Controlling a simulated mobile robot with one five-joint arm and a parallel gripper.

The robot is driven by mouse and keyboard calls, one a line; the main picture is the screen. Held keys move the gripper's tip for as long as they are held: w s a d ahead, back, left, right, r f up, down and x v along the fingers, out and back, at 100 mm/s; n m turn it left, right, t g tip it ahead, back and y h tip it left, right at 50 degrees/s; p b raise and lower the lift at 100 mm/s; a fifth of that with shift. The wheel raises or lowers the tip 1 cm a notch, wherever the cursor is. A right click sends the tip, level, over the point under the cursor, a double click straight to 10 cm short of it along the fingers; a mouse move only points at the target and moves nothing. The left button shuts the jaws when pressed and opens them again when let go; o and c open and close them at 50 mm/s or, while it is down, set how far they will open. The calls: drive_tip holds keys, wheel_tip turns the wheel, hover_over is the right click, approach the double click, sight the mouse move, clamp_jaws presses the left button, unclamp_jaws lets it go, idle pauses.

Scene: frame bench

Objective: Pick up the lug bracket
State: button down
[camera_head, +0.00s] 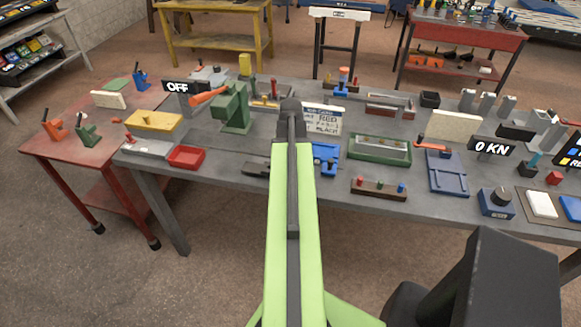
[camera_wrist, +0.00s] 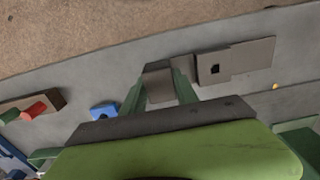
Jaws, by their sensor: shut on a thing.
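In the wrist view, my gripper (camera_wrist: 160,86) has its green fingers on either side of a grey block, which I take to be the lug bracket (camera_wrist: 158,73). The jaws are shut on it. It is low over the grey bench, close to the front edge; I cannot tell whether it touches the bench. A flat grey piece with a square hole (camera_wrist: 235,62) lies right beside it; whether the two are joined is unclear. In the head view, my arm hides the gripper and the bracket, and the flat grey piece (camera_head: 257,166) shows left of the arm.
On the bench (camera_head: 222,182), a blue clamp-like part (camera_head: 325,157) stands just right of my arm. A block with coloured pegs (camera_head: 378,189) and a green tray (camera_head: 380,149) are farther right. A green press (camera_head: 233,108) and red tray (camera_head: 186,157) are left.

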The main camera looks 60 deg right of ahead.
wheel_tip(320, 180, up, 3)
drive_tip(key=shift+f+p, duration=0.15)
drive_tip(key=shift+p, duration=0.55)
drive_tip(key=s+d+r+p, duration=0.3)
drive_tip(key=s+r+p, duration=0.3)
drive_tip(key=s, duration=0.5)
drive_tip(key=shift+s, duration=0.15)
